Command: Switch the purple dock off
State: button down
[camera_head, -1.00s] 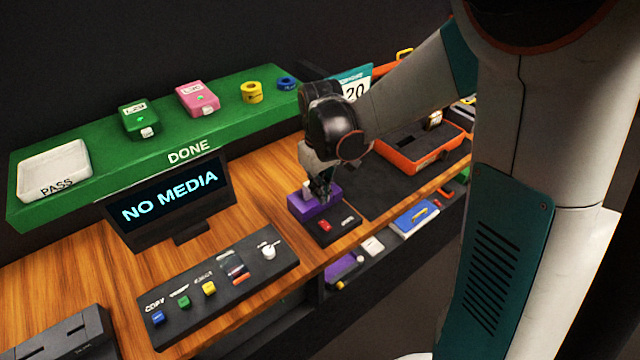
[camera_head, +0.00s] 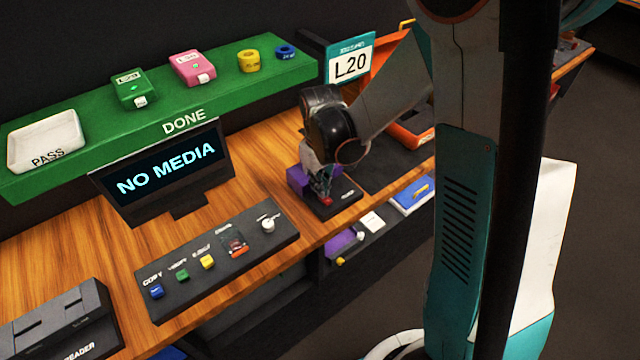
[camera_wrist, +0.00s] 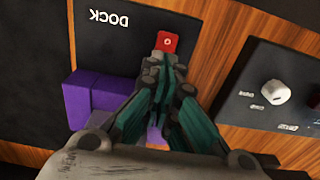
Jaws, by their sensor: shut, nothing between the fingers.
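The purple dock block (camera_head: 298,180) sits on a dark base plate (camera_head: 348,193) at the front of the wooden bench. In the wrist view the purple block (camera_wrist: 82,100) is partly hidden by my gripper, and the plate (camera_wrist: 40,45) reads DOCK. A red rocker-like switch (camera_wrist: 167,41) is on the plate; it also shows in the head view (camera_head: 327,201). My gripper (camera_wrist: 163,62) is shut and empty, pointing down with its fingertips right at the switch's near edge. I cannot tell whether they touch it. My gripper (camera_head: 321,188) hides part of the dock in the head view.
A black control panel (camera_head: 215,262) with coloured buttons and a white knob lies to the left. Behind it stands a NO MEDIA screen (camera_head: 168,172). A green DONE shelf (camera_head: 215,108) runs along the back. An orange tray (camera_head: 412,134) is to the right.

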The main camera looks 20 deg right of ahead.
jog(key=shift+w+f+b, duration=0.1)
jog(key=shift+f+b, duration=0.5)
jog(key=shift+r, duration=0.2)
jog(key=shift+f, duration=0.1)
jog(key=shift+s, duration=0.35)
jog(key=shift+s+d+r+p, duration=0.2)
jog(key=shift+s+r+p, duration=0.1)
jog(key=shift+s+r, duration=0.1)
jog(key=shift+w, duration=0.1)
